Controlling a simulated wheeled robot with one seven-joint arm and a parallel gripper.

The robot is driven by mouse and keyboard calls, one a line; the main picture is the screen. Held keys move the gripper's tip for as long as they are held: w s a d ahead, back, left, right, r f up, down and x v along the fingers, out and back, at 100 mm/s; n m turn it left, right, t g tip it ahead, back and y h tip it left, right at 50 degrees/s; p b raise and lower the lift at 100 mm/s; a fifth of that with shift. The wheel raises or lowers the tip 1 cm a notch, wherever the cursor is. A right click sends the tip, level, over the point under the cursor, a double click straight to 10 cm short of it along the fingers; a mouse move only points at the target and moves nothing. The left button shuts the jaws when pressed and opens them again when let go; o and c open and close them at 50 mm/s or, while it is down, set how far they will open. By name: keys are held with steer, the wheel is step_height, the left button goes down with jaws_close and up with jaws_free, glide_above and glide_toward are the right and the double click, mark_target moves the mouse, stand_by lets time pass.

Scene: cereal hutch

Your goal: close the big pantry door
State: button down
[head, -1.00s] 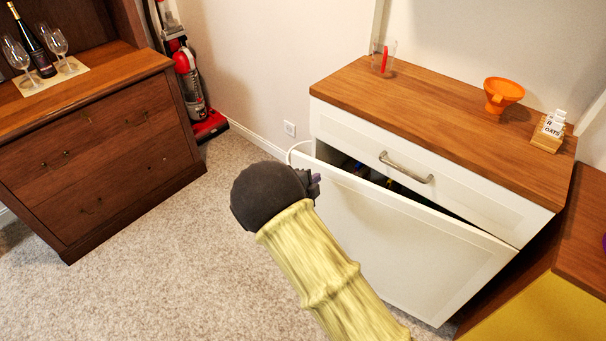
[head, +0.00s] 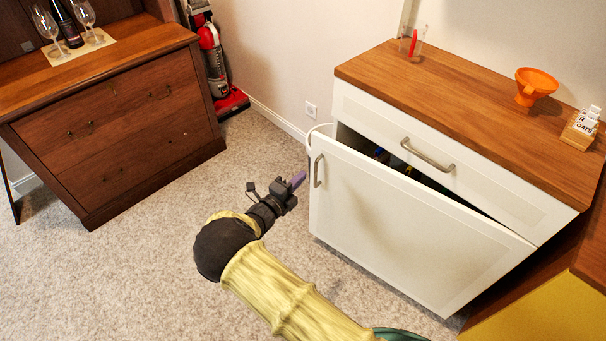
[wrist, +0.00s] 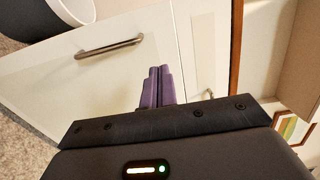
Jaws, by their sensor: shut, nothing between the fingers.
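The big pantry door (head: 405,226) is the white lower door of the hutch. It stands ajar, with a dark gap along its top edge and a metal handle (head: 318,170) near its left edge. The door (wrist: 60,80) and its handle (wrist: 109,48) also show in the wrist view. My gripper (head: 299,180) is just left of the door's left edge, near handle height. Its purple fingers (wrist: 158,86) are shut together and empty. I cannot tell whether the fingertips touch the door.
The white drawer (head: 440,160) sits above the door. An orange funnel (head: 535,84), a clear cup (head: 411,42) and an oats label stand (head: 583,127) are on the wooden top. A brown cabinet (head: 120,120) and a red vacuum (head: 213,60) stand left. Carpet between is clear.

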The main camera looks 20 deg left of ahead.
mark_target(328, 150)
steer(key=x, duration=1.2)
steer(key=shift+w+b, duration=0.15)
steer(key=shift+b, duration=0.2)
